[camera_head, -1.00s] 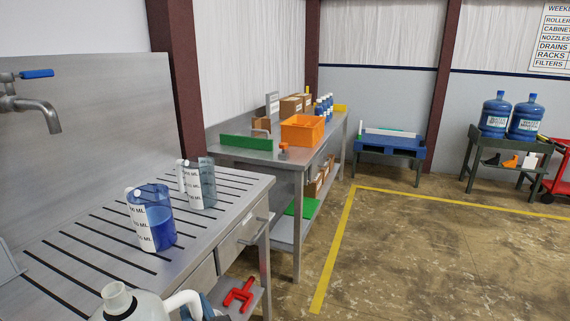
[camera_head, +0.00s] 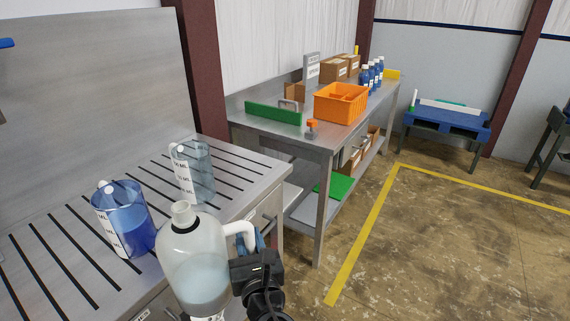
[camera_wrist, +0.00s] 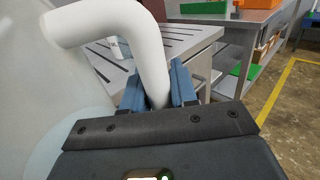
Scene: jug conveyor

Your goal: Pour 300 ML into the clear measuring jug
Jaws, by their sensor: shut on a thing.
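A clear measuring jug (camera_head: 193,172) with a white scale strip stands upright on the slatted steel drainboard (camera_head: 262,178); it looks empty. A blue-tinted measuring jug (camera_head: 124,218), also with a scale strip, stands to its left. A large translucent bottle (camera_head: 196,262) with a white handle and open neck is upright in front of the jugs, partly filled with pale liquid. My gripper (camera_wrist: 157,90) is shut on the bottle's white handle (camera_wrist: 150,60), its blue pads on either side.
A steel workbench (camera_head: 322,140) stands beyond, bearing an orange crate (camera_head: 341,103), a green board (camera_head: 273,113), boxes and several blue bottles. A blue pallet (camera_head: 447,118) is farther right. The floor inside the yellow line is clear.

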